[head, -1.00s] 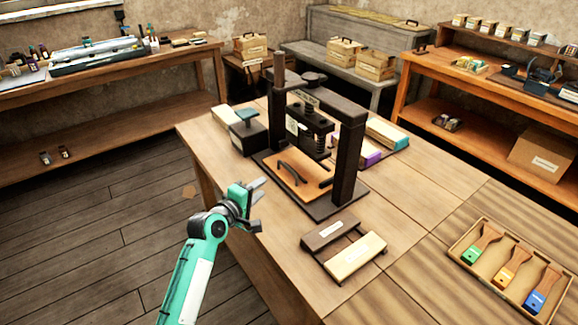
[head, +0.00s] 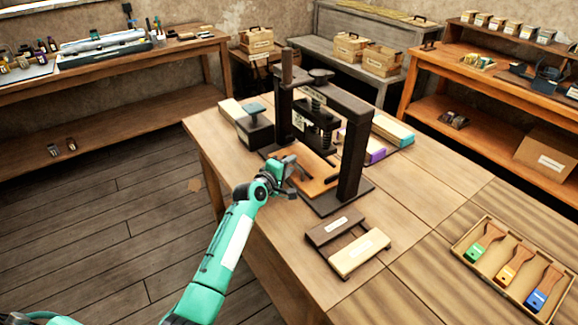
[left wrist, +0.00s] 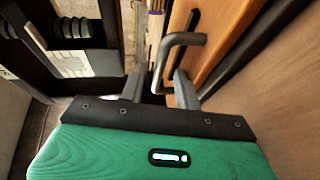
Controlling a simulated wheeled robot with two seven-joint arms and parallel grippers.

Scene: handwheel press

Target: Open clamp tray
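The clamp tray is an orange-brown wooden board (head: 318,187) between the dark posts of the handwheel press (head: 352,150). It also shows in the left wrist view (left wrist: 232,28). Its bent grey handle (left wrist: 172,52) reaches between the fingertips of my left gripper (left wrist: 159,82). The fingers are apart, one on each side of the handle; I cannot tell whether either touches it. In the head view my left gripper (head: 290,170) is at the tray's near left side and covers the handle. My right gripper is not in view.
A dark block with a teal top (head: 254,122) stands left of the press. A dark and a pale block (head: 358,254) lie in front of it. A tray of brushes (head: 459,250) is at the right. The tabletop (head: 415,205) between is clear.

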